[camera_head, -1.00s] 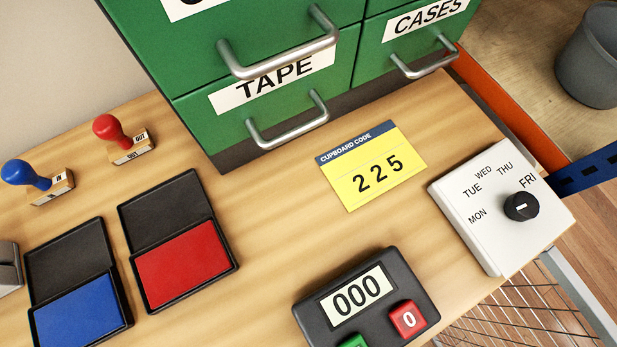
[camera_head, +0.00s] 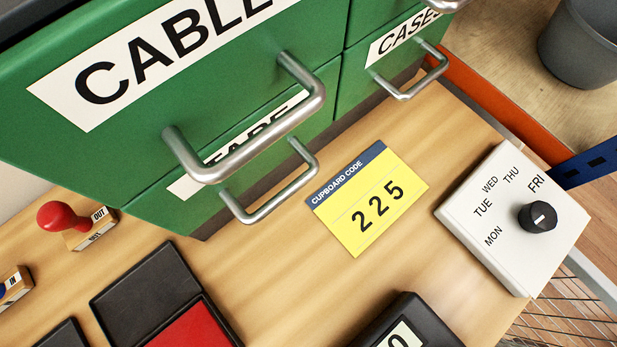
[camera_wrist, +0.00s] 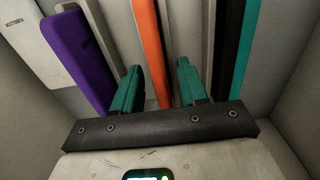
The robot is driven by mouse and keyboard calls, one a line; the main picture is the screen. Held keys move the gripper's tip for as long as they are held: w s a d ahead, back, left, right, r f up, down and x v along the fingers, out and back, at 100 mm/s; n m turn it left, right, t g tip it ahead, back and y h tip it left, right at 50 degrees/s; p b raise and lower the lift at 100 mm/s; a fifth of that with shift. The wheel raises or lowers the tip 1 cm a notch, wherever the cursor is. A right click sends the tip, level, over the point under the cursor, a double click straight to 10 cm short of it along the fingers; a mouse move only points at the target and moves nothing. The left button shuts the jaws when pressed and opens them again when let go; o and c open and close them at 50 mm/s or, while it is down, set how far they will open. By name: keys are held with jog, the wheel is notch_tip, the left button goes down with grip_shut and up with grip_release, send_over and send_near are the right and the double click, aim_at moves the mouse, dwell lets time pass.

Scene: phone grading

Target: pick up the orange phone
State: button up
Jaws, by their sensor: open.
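The orange phone (camera_wrist: 151,45) stands on edge as a narrow strip in the wrist view, in a light grey-walled compartment. My gripper (camera_wrist: 157,72) has two teal fingers, set apart. No contact shows, and I cannot tell how deep the fingers reach. The phone's lower part is hidden behind my gripper's dark crossbar. Neither the phone nor my gripper shows in the head view.
A purple phone (camera_wrist: 78,58) and a white item (camera_wrist: 37,40) stand left of the orange one. Dark (camera_wrist: 223,45) and teal (camera_wrist: 246,50) strips stand right. The head view shows green drawers (camera_head: 345,100), a yellow 225 card (camera_head: 367,197) and a day dial (camera_head: 538,217).

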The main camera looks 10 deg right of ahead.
jog(key=shift+f, duration=0.25)
jog(key=shift+c, duration=0.3)
grip_shut()
